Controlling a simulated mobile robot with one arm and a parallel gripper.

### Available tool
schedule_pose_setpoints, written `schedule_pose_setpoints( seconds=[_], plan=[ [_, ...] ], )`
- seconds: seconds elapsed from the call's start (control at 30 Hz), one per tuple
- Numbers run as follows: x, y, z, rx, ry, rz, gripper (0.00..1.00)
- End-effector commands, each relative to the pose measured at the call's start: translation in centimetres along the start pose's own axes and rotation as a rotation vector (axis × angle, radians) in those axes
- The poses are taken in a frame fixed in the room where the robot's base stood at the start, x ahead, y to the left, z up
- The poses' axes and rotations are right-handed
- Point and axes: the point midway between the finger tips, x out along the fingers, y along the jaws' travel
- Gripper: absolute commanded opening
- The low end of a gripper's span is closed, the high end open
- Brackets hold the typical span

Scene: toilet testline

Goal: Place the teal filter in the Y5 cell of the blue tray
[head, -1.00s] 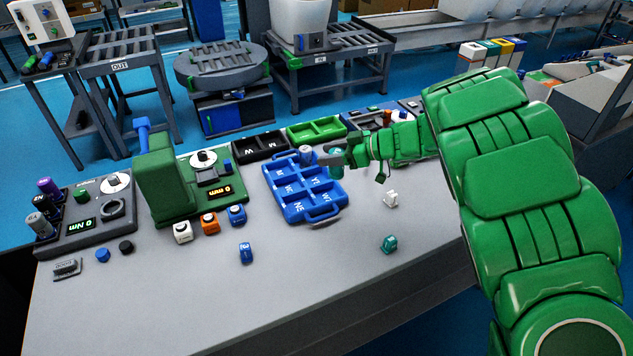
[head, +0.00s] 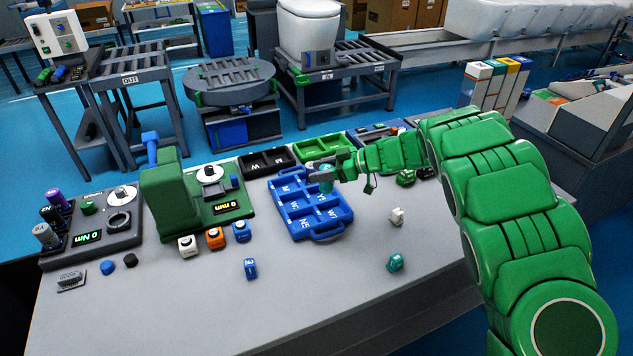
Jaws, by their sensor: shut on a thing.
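The blue tray (head: 349,213) lies on the grey table, with labelled cells in two columns and a handle at each end. My gripper (head: 326,178) is above the far right part of the tray. The gripper hides part of that cell. I cannot tell whether the filter touches the tray, and the small cell labels are hard to read. Another teal part (head: 395,262) lies on the table to the right, nearer the front edge.
A white part (head: 396,216) lies right of the tray. A blue part (head: 250,268) and white, orange and blue blocks (head: 214,238) are to the left. A black tray (head: 267,161) and a green tray (head: 322,144) stand behind. The front of the table is mostly clear.

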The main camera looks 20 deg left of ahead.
Motion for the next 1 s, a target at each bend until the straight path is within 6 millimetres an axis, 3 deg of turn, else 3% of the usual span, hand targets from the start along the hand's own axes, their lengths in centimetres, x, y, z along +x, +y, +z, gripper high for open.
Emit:
schedule_pose_setpoints(
  seconds=[0.4, 1.0],
  plan=[
    [2.0, 3.2, 1.6, -0.003, 0.001, 0.000, 0.18],
    [4.4, 6.0, 4.8, 0.001, -0.001, 0.001, 0.18]
  ],
)
